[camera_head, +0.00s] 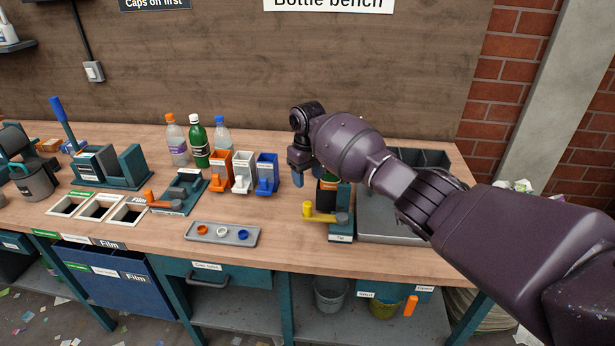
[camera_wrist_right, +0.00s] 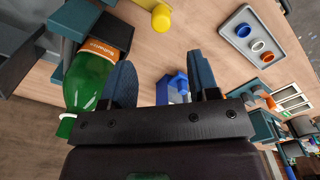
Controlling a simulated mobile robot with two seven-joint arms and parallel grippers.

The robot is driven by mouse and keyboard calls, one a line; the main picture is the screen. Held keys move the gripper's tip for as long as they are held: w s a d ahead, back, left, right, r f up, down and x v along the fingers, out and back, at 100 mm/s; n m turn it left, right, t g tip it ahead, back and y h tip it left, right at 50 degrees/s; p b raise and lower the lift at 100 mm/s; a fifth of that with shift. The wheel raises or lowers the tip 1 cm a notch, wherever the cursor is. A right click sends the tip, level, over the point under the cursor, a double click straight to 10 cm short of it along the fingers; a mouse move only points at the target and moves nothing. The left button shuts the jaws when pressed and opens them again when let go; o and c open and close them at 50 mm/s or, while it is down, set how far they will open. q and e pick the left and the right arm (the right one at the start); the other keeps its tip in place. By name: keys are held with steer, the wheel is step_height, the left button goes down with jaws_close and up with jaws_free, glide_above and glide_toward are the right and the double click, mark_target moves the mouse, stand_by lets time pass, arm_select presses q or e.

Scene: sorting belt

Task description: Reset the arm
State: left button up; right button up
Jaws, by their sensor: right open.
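My right arm reaches in from the right of the head view. Its gripper (camera_head: 298,172) hangs above the bench, just left of a teal stand (camera_head: 340,226) with a yellow knob. In the right wrist view the gripper (camera_wrist_right: 160,82) is open, with nothing between its two fingers. A green bottle (camera_wrist_right: 88,82) with an orange label lies outside the fingers, close beside the left one. In the head view this bottle (camera_head: 327,190) is mostly hidden behind my gripper and arm. My left gripper is not in view.
Three bottles (camera_head: 198,145) stand at the back. Orange, white and blue holders (camera_head: 242,178) are left of my gripper. A grey tray (camera_head: 250,238) holds three caps near the front. A grey sink-like tray (camera_head: 375,225) lies under my arm. Bench openings (camera_head: 97,206) are at left.

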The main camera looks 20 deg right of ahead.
steer(key=w+a+r+n+t+y, duration=0.25)
steer(key=w+a+r+t, duration=0.45)
steer(key=t, duration=0.4)
steer(key=s+d+f+m+h, duration=0.1)
steer(key=s+d+f, duration=0.2)
steer(key=s+f, duration=0.5)
steer(key=s+d+f+m, duration=0.2)
steer(key=s+f, duration=0.7)
steer(key=s, duration=1.4)
steer(key=s+d+f+m+h, duration=0.1)
steer(key=s+d+f+m, duration=0.1)
steer(key=s+d+f, duration=0.3)
steer(key=s+f, duration=0.4)
steer(key=s, duration=0.6)
steer(key=shift+s+t+h, duration=0.35)
steer(key=shift+t, duration=0.05)
